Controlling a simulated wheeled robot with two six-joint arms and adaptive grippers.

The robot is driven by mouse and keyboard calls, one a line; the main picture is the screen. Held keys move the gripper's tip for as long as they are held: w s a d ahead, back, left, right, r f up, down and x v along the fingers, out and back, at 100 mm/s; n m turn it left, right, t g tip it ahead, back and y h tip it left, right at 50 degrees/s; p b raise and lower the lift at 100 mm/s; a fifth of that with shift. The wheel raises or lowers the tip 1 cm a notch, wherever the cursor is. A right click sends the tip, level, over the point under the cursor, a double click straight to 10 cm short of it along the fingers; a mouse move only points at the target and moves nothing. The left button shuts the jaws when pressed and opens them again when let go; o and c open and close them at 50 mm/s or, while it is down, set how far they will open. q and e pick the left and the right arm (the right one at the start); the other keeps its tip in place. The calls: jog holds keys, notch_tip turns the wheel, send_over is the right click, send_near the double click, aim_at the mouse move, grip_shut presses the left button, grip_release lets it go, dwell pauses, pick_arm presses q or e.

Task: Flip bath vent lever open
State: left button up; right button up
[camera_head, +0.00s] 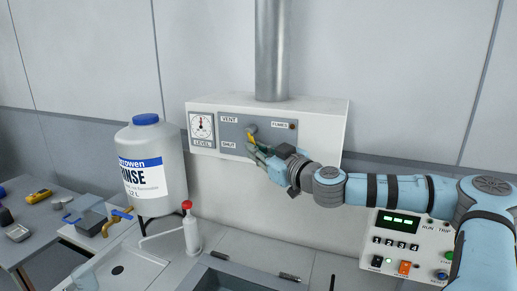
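The vent lever (251,136) is a small yellow handle on the grey panel (231,134) of a white wall box. The panel reads VENT at the top and SHUT below. The lever points up and down, its lower part close behind my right gripper (255,151). My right gripper reaches in from the right, its fingertips at the lever's lower end, by the SHUT label. I cannot tell whether the fingers touch or grip the lever. My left gripper is not clearly in view.
A level gauge (202,127) and a FUMES indicator (292,126) flank the lever. A metal duct (271,50) rises from the box. A large rinse bottle (158,165) stands left, with a small red-capped bottle (191,229) below. A control box (405,243) sits below my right arm.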

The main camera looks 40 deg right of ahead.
grip_shut()
jog(key=shift+s+d+r+n+g+p, duration=0.15)
jog(key=shift+s+r+g+p, duration=0.05)
jog(key=shift+g+p, duration=0.3)
jog(key=shift+s+d+r+n+g+p, duration=0.1)
jog(key=shift+s+r+n+g+p, duration=0.1)
jog(key=shift+g+p, duration=0.25)
jog(key=shift+o, duration=1.7)
grip_release()
jog(key=shift+a, duration=0.1)
jog(key=shift+r, duration=0.3)
jog(key=shift+w+r, duration=0.15)
jog(key=shift+r, duration=4.5)
